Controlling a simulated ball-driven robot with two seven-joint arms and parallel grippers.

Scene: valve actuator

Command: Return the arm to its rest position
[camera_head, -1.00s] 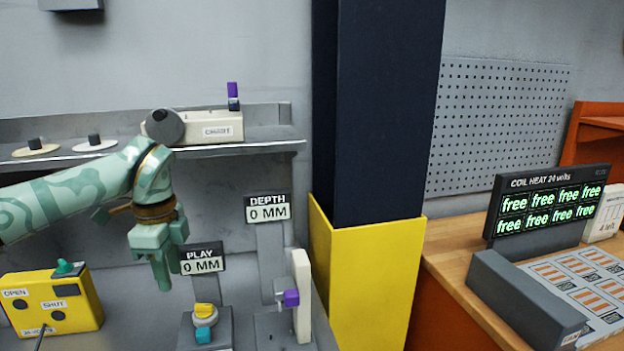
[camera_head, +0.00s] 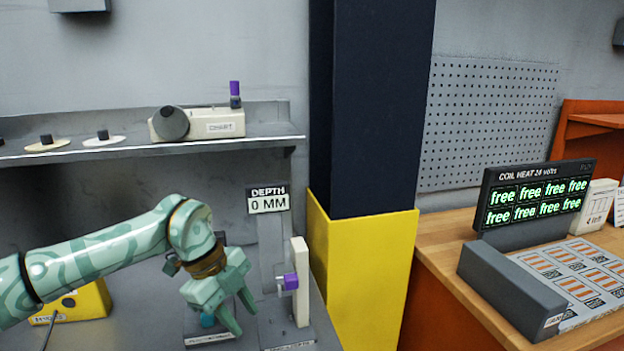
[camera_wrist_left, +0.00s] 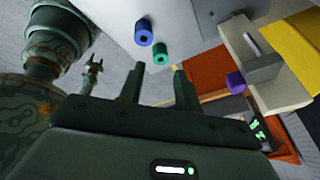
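My left gripper (camera_head: 243,318) is in front of the bench in the head view, its fingers pointing down and to the right. In the left wrist view its two fingers (camera_wrist_left: 158,70) stand apart with nothing between them, so it is open and empty. The forearm comes in from the left edge and partly hides the yellow box (camera_head: 90,302) and the play gauge's base (camera_head: 207,338). A small green gripper-like shape (camera_wrist_left: 93,68), likely my right gripper, shows far off in the left wrist view; its finger gap is too small to judge.
The depth gauge (camera_head: 300,285) with its purple knob (camera_head: 290,282) stands close right of the gripper. A shelf (camera_head: 270,136) runs above the arm. A dark and yellow column (camera_head: 362,270) stands right, then a wooden bench (camera_head: 440,255) with a coil heat display (camera_head: 537,197).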

